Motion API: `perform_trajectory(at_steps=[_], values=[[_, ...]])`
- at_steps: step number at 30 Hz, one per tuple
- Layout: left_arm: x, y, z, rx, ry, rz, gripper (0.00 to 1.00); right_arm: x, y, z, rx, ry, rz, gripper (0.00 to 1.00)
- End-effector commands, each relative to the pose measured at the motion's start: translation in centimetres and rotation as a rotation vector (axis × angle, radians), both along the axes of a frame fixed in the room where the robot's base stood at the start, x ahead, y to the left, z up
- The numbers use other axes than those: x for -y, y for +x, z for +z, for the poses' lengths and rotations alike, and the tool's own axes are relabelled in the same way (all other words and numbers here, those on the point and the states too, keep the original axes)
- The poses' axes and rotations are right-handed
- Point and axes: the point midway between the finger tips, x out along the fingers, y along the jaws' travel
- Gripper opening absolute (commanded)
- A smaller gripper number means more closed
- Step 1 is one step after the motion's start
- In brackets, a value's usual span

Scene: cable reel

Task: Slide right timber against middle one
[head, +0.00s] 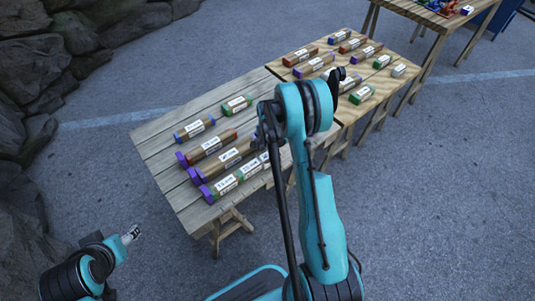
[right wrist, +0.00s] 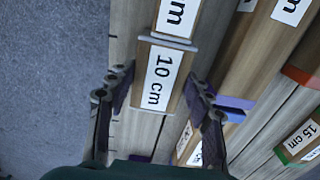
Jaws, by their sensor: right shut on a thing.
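The front row on the near table holds a left timber (head: 222,187) with a purple end, a middle timber (head: 250,170) with a green end, and a right piece mostly hidden by my right arm. In the right wrist view, my right gripper (right wrist: 158,95) is shut around the sides of a timber labelled 10 cm (right wrist: 157,78). Another labelled timber (right wrist: 178,18) lies in line at its upper end, with a thin grey band between; I cannot tell whether they touch. My left gripper (head: 132,235) is off the table at lower left, its opening unclear.
Behind the front row lie more labelled timbers (head: 212,145), close by on the same grey table (head: 160,155). A second wooden table (head: 305,85) with several labelled blocks joins it at the right. Rocks (head: 35,75) stand at the far left.

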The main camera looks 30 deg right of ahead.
Motion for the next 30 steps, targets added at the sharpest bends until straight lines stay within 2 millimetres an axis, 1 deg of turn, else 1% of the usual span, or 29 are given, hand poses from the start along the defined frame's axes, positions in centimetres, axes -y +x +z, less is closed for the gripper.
perform_trajectory(at_steps=[1,5,6,8,9,17,20,23,26,30], values=[[0.0,0.0,0.0,0.000,0.000,0.000,0.58,-0.6,0.0,0.0,-0.001,0.010,0.006,0.20],[0.0,0.0,0.0,0.000,0.000,0.000,0.58,-0.7,0.0,0.0,-0.002,0.011,0.007,0.20],[0.0,0.0,0.0,0.000,0.000,0.000,0.58,-0.7,0.0,0.0,-0.002,0.011,0.007,0.54],[0.0,0.0,0.0,0.000,0.000,0.000,0.58,-0.7,0.0,0.0,-0.002,0.011,0.007,0.70],[0.0,0.0,0.0,0.000,0.000,0.000,0.58,-0.6,0.0,0.0,-0.002,0.010,0.007,0.75],[0.0,0.0,0.0,0.000,0.000,0.000,0.58,-0.4,0.0,0.0,-0.001,0.007,0.004,0.75],[0.0,0.0,0.0,0.000,0.000,0.000,0.58,-0.4,0.0,0.4,-0.001,0.006,0.004,0.75],[0.0,0.0,0.0,0.000,0.000,0.000,0.58,-0.4,0.0,1.5,-0.001,0.006,0.004,0.75],[0.0,0.0,0.0,0.000,0.000,0.000,0.58,-0.4,0.0,3.4,-0.001,0.006,0.004,0.75],[0.0,0.0,0.0,0.000,0.000,0.000,0.58,-0.5,-0.1,6.5,-0.001,0.007,0.005,0.75]])
